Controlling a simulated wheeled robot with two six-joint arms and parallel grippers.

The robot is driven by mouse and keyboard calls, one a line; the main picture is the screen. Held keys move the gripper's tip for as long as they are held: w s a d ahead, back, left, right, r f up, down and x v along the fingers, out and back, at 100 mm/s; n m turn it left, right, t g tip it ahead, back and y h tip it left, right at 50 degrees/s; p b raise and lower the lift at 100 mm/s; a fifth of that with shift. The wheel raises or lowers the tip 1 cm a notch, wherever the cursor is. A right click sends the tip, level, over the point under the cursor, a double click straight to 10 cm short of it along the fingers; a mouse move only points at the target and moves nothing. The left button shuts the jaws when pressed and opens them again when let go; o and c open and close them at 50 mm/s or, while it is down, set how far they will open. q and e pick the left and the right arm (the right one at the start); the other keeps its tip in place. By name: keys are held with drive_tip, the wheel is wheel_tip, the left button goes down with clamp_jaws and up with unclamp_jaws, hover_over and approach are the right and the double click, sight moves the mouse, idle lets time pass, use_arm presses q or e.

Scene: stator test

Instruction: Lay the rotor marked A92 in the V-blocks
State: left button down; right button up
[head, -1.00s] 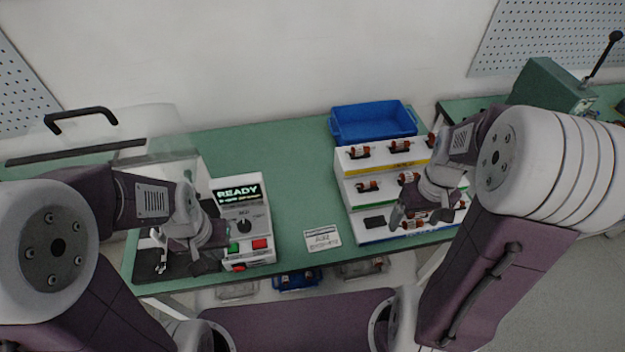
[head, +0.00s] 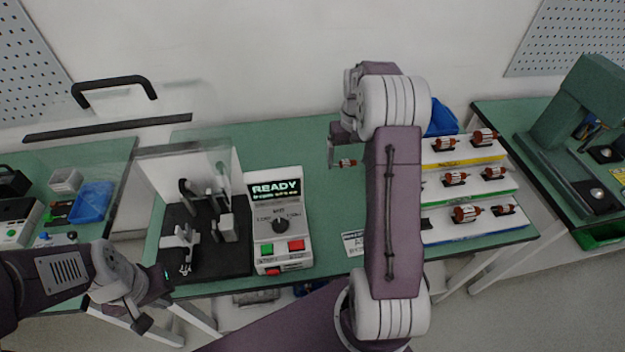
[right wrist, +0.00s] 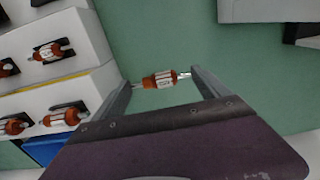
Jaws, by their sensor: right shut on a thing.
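My right gripper (head: 340,152) is shut on a rotor (head: 347,163), a red-brown and white cylinder with a metal shaft, held above the green bench. In the right wrist view the rotor (right wrist: 160,80) lies across between the two fingers (right wrist: 162,84); its marking is too small to read. Grey metal supports (head: 225,228) stand on a black base (head: 200,265) left of the tester; I cannot tell clearly which are the V-blocks, and no rotor shows on them. My left gripper (head: 140,312) is low at the left, in front of the bench edge; its jaw opening is unclear.
The tester box (head: 282,215) shows READY. A raised clear cover (head: 150,105) with a black handle stands behind the base. A stepped rack (head: 465,158) with several rotors is right of my right arm. A card (head: 352,243) is partly hidden.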

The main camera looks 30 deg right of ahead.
drive_tip(key=shift+s+d+f, duration=0.1)
drive_tip(key=shift+s+f, duration=0.05)
drive_tip(key=shift+f, duration=0.25)
drive_tip(key=shift+s+d+f, duration=0.1)
drive_tip(key=shift+s+f, duration=0.05)
drive_tip(key=shift+f, duration=0.25)
hover_over(346, 191)
wheel_tip(346, 191, down, 5)
drive_tip(key=shift+a+f, duration=0.1)
drive_tip(key=shift+f, duration=0.05)
drive_tip(key=shift+w+f, duration=0.1)
drive_tip(key=shift+f, duration=0.35)
wheel_tip(346, 191, down, 3)
drive_tip(key=shift+f, duration=0.35)
drive_tip(key=shift+f+b, duration=0.1)
drive_tip(key=shift+b, duration=0.2)
